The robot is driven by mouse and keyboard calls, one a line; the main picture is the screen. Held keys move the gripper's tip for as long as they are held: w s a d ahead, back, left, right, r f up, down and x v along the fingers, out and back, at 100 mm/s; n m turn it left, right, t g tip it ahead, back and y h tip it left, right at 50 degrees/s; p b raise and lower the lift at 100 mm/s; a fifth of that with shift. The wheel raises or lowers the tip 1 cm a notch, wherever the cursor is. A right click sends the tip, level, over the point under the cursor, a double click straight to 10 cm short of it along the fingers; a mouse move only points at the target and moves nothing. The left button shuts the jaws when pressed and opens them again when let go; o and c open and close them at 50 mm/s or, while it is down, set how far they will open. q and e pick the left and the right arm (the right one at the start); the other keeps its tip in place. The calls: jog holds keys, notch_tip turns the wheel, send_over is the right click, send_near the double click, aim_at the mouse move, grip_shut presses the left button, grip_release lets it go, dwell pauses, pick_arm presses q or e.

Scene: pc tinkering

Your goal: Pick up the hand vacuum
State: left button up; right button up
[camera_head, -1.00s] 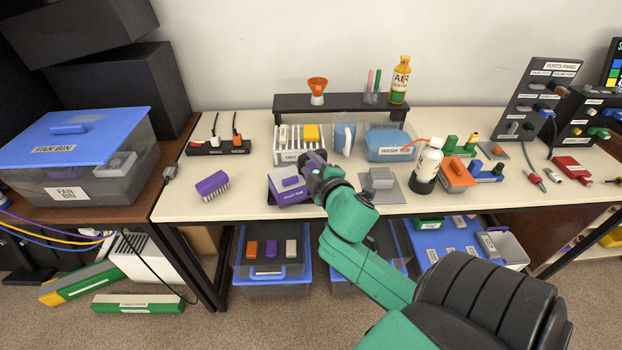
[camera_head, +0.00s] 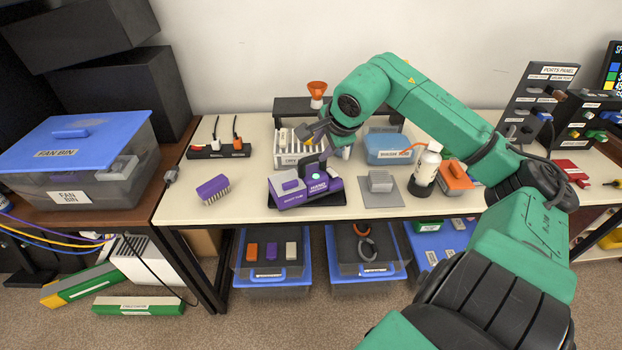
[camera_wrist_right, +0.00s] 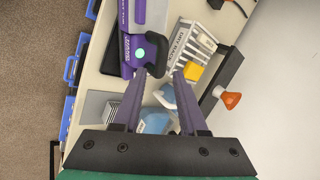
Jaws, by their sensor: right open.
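The hand vacuum (camera_head: 320,186) is purple and grey with a small green button. It lies on a black tray (camera_head: 340,199) near the front of the bench. In the right wrist view the vacuum (camera_wrist_right: 143,30) shows beyond the left fingertip, with its purple body running out of the top edge. My right gripper (camera_head: 308,132) is above and behind the vacuum in the head view. In the wrist view its two purple fingers (camera_wrist_right: 159,74) are apart with nothing held between them. Whether a finger touches the vacuum I cannot tell. My left gripper is not in view.
A white drying rack (camera_head: 285,160) stands behind the vacuum. A purple brush (camera_head: 213,188) lies to the left, and a grey block on a grey mat (camera_head: 390,197) lies to the right. A blue wash tub (camera_head: 384,157) and a white bottle (camera_head: 427,163) stand further right.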

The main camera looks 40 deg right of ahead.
aim_at(310, 158)
jog(key=p+x, duration=0.1)
jog(key=x, duration=0.3)
jog(key=shift+w+p, duration=0.2)
jog(key=shift+p, duration=0.15)
jog(key=shift+w+d+f, duration=0.1)
jog(key=shift+w+f, duration=0.1)
jog(key=shift+f, duration=0.3)
jog(key=shift+w+f+p, duration=0.2)
jog(key=shift+p, duration=0.25)
jog(key=p+x, duration=0.1)
jog(key=x, duration=0.3)
jog(key=shift+w, duration=0.15)
jog(key=shift+w+f, duration=0.15)
jog(key=shift+f, duration=0.25)
grip_shut()
jog(key=shift+r, duration=0.15)
